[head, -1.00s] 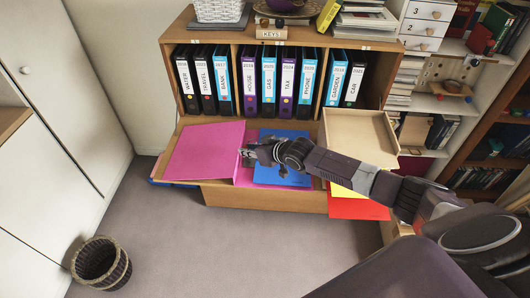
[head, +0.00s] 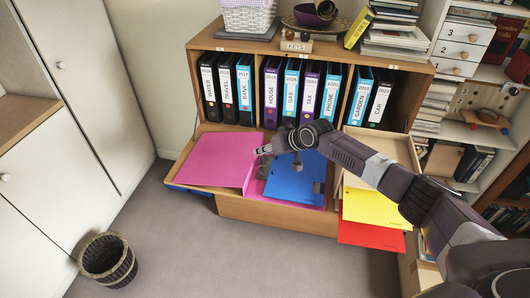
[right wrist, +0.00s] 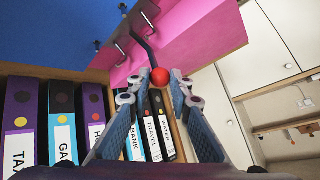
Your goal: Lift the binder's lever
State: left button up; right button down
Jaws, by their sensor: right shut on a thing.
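The open binder lies on the fold-down flap of the bureau. Its pink cover (head: 212,160) is spread to the left and a blue sheet or divider (head: 292,182) lies to the right. The binder's lever is a dark bent rod ending in a red knob (right wrist: 160,77), seen in the right wrist view. My right gripper (head: 261,161) is over the binder's middle, near the cover's inner edge. In the right wrist view its fingers (right wrist: 157,88) are shut on the lever at the red knob. The hand hides the lever in the head view. My left gripper is out of view.
A row of labelled upright binders (head: 290,92) stands in the shelf behind. A pale open tray (head: 392,150) and yellow (head: 375,207) and red (head: 370,235) folders lie to the right, beneath my arm. A wicker basket (head: 108,260) stands on clear floor.

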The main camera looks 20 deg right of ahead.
jog(key=c, duration=2)
grip_release()
jog(key=shift+w+a, duration=0.1)
jog(key=v, duration=1.2)
jog(key=shift+f, duration=0.1)
